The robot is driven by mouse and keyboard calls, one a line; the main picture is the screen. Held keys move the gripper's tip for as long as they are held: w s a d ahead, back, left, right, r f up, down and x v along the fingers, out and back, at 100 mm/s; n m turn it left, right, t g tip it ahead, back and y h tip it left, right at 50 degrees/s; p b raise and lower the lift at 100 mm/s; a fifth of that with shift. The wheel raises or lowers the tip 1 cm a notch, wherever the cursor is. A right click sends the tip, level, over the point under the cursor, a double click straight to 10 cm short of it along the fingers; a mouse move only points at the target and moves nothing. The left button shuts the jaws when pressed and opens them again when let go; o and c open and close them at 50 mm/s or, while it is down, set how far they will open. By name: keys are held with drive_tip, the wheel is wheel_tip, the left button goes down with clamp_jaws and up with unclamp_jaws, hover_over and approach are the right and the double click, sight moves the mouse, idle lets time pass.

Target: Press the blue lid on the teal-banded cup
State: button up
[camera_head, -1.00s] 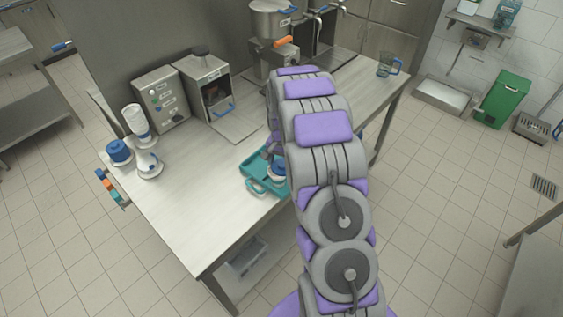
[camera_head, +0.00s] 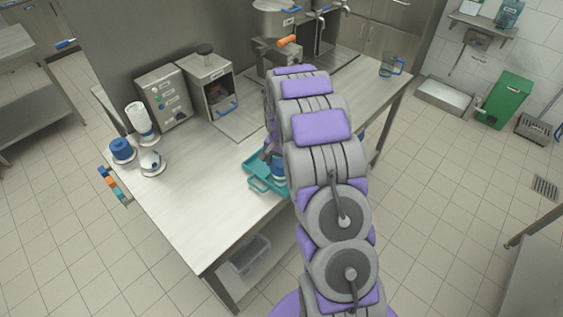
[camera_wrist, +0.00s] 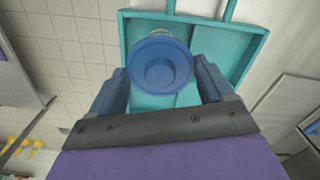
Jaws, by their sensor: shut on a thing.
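The blue lid (camera_wrist: 160,65), round with a recessed centre, sits between the two blue fingers of my gripper (camera_wrist: 163,80) in the wrist view. My gripper is shut on it. A pale rim, probably the cup (camera_wrist: 160,31), shows just behind the lid. The lid hides the rest of it, so I cannot tell whether the lid is seated. The teal tray (camera_wrist: 247,45) lies below them. In the head view, the tray (camera_head: 262,185) is at the table's front edge, with a blue-and-white item (camera_head: 279,171) on it, partly hidden by my arm.
A stack of blue lids (camera_head: 122,148), a white dome-like item (camera_head: 151,161) and a white bottle (camera_head: 139,118) stand at the left. A control box (camera_head: 165,97) and an open-fronted machine (camera_head: 208,85) stand behind. The table's left-middle is clear.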

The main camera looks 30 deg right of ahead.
drive_tip(key=shift+a, duration=0.25)
drive_tip(key=shift+d+f, duration=0.2)
drive_tip(key=shift+f, duration=0.1)
drive_tip(key=o, duration=0.9)
drive_tip(key=shift+f, duration=0.1)
drive_tip(key=shift+r+p, duration=0.95)
drive_tip(key=shift+r, duration=7.75)
